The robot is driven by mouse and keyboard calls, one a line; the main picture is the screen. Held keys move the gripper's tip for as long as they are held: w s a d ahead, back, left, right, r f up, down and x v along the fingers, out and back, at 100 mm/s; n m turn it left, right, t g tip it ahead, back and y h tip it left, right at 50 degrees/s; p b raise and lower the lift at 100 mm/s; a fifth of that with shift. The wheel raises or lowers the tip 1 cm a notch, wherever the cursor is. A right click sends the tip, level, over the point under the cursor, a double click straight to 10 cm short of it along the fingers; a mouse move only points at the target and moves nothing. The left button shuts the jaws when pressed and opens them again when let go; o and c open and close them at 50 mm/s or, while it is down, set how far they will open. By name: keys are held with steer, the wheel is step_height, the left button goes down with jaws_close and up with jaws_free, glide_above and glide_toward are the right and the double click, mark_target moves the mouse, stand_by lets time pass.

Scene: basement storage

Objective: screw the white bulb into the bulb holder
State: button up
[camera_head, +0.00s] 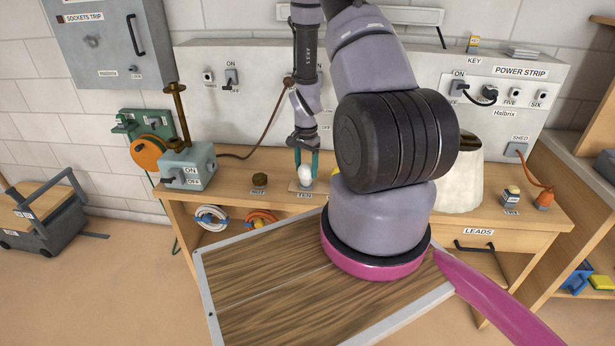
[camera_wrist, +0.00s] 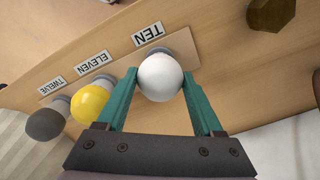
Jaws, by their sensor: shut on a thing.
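My gripper (camera_head: 306,168) is shut on the white bulb (camera_head: 305,174), with one teal finger on each side of it. In the wrist view my gripper (camera_wrist: 160,95) holds the white bulb (camera_wrist: 160,77) at the place labelled TEN, in front of a grey base. I cannot tell whether the bulb touches that base. A yellow bulb (camera_wrist: 90,103) is at ELEVEN and a dark grey bulb (camera_wrist: 47,121) at TWELVE. My arm hides most of that row in the head view. I cannot tell for sure which fixture is the bulb holder.
A grey ON/OFF box (camera_head: 188,168) stands on the bench left of my gripper, with a brass post (camera_head: 179,112) beside it. A brown knob (camera_head: 260,180) lies between. A cream lampshade (camera_head: 461,177) stands right of my arm. A power strip panel (camera_head: 240,75) rises behind.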

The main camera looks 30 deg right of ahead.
steer(key=shift+r, duration=0.6)
steer(key=shift+r, duration=0.95)
